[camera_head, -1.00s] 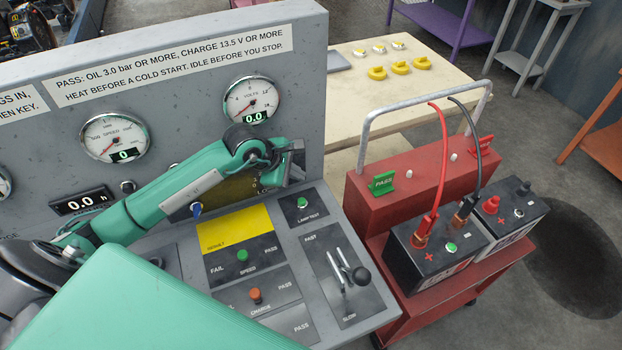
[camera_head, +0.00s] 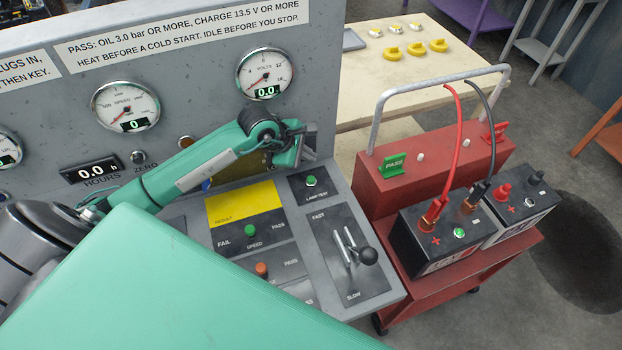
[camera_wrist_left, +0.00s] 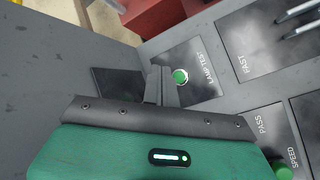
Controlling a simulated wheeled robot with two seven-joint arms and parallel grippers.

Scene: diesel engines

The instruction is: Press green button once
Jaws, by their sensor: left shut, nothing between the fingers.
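The green button (camera_head: 311,181) with a pale ring is on the dark LAMP TEST plate of the sloping console panel. My left gripper (camera_head: 308,148) is shut and empty, just behind and above the button in the head view. In the left wrist view the green button (camera_wrist_left: 180,77) shows right beside the closed fingertips (camera_wrist_left: 161,82). Whether they touch it cannot be told. A second green knob (camera_head: 250,230), marked SPEED, is on the panel to the left. My right gripper is out of view.
An orange CHARGE knob (camera_head: 261,269) and a lever with a black ball (camera_head: 368,255) are on the panel nearby. The upright gauge wall (camera_head: 200,100) stands close behind the gripper. A red cart (camera_head: 440,170) with batteries stands to the right.

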